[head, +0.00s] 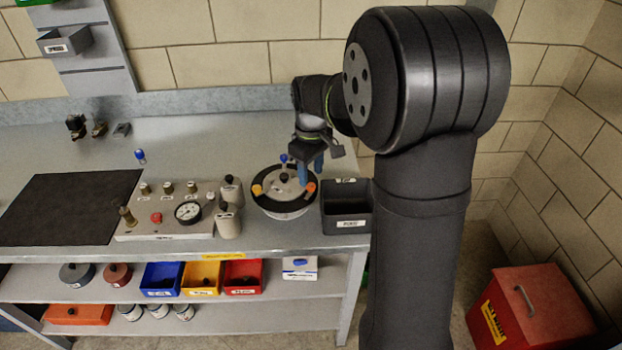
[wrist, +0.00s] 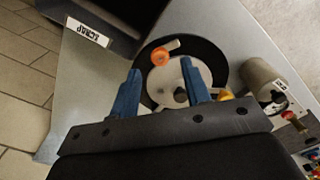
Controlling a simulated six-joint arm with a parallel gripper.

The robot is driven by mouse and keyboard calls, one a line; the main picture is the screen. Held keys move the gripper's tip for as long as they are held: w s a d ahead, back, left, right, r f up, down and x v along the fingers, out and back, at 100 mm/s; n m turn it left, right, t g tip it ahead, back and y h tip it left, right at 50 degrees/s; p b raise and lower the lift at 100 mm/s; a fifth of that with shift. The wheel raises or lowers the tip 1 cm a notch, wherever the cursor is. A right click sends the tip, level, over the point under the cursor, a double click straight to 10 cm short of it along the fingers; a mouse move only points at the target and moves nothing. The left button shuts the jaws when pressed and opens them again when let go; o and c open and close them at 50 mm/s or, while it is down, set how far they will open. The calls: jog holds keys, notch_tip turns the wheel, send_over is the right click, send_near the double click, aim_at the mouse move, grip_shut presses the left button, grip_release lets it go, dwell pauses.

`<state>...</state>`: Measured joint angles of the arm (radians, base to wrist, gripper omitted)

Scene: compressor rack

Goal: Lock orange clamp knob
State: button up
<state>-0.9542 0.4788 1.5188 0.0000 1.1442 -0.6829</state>
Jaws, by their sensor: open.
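The orange clamp knob (head: 311,187) sits on the right side of the black rim of a round vessel (head: 271,206) with a pale lid. In the wrist view the orange knob (wrist: 160,57) shows just beyond and between my blue fingertips. My gripper (head: 311,170) points down over the right side of the lid; in the wrist view my gripper (wrist: 160,67) is open with nothing between its fingers. I cannot tell its exact height above the knob. A yellow knob (head: 257,190) and a blue knob (head: 284,157) sit elsewhere on the rim. A black knob (wrist: 180,96) stands at the lid's centre.
A black scrap bin (head: 347,222) stands close right of the vessel, near the bench's end. Two grey bottles (head: 229,225) and a gauge panel (head: 165,227) stand to the left. A dark mat (head: 65,208) lies farther left. A blue-topped item (head: 140,156) stands behind the panel.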

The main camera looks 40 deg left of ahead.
aim_at(311, 184)
jog(key=shift+f, duration=1.55)
jog(key=shift+c, duration=0.2)
grip_shut()
